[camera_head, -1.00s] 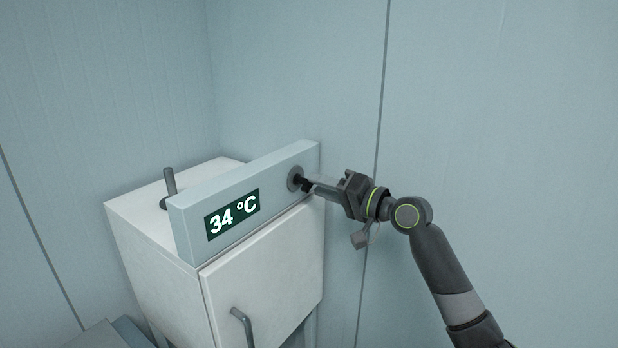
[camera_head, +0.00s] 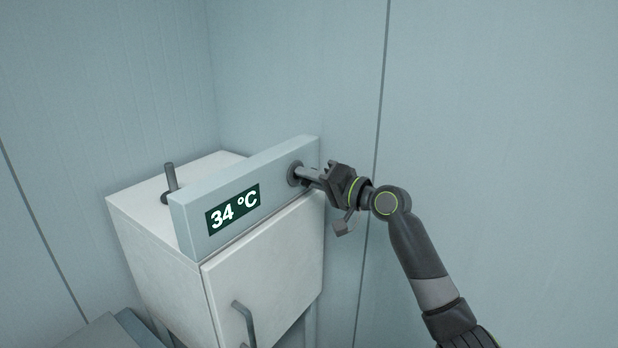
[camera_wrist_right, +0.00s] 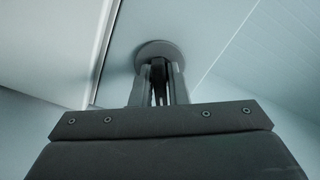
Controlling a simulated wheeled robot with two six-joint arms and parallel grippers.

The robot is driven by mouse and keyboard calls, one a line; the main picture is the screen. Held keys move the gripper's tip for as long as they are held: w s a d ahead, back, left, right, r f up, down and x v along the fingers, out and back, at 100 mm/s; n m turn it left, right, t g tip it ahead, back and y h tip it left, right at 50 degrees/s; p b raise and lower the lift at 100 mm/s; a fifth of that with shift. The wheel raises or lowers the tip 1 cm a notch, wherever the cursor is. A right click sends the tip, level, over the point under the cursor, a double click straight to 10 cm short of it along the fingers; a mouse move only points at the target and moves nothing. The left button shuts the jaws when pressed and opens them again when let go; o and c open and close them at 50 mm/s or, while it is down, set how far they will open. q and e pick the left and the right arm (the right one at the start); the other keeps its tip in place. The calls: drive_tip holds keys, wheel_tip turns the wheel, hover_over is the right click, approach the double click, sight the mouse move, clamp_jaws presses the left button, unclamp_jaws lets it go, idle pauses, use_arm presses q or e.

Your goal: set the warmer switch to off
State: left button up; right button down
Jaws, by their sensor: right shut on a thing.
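The warmer is a white cabinet (camera_head: 158,250) with a pale grey panel (camera_head: 283,169) along its top front. The warmer switch (camera_head: 293,174) is a dark round knob with a grey base disc at the panel's right end. Its base also shows in the right wrist view (camera_wrist_right: 160,52). My right gripper (camera_head: 304,176) is shut on the switch's dark knob, with its fingers on either side of it in the right wrist view (camera_wrist_right: 158,84). The fingers hide most of the knob, so I cannot tell its setting. My left gripper is not in view.
A dark display (camera_head: 233,209) on the panel reads 34 °C. A grey upright post (camera_head: 170,177) stands on the cabinet top behind the panel. A grey door handle (camera_head: 244,322) sticks out from the cabinet front. Plain walls stand behind and to the right.

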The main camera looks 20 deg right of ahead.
drive_tip(key=shift+f+n+b, duration=0.2)
drive_tip(key=shift+n+b, duration=0.5)
drive_tip(key=shift+b, duration=0.3)
drive_tip(key=n+b, duration=0.6)
drive_tip(key=shift+n+b, duration=1.1)
drive_tip(key=shift+b, duration=0.05)
drive_tip(key=shift+r+n+b, duration=0.1)
drive_tip(key=shift+n+b, duration=0.6)
drive_tip(key=shift+n, duration=0.4)
drive_tip(key=c, duration=1.5)
unclamp_jaws()
drive_tip(key=shift+r, duration=0.1)
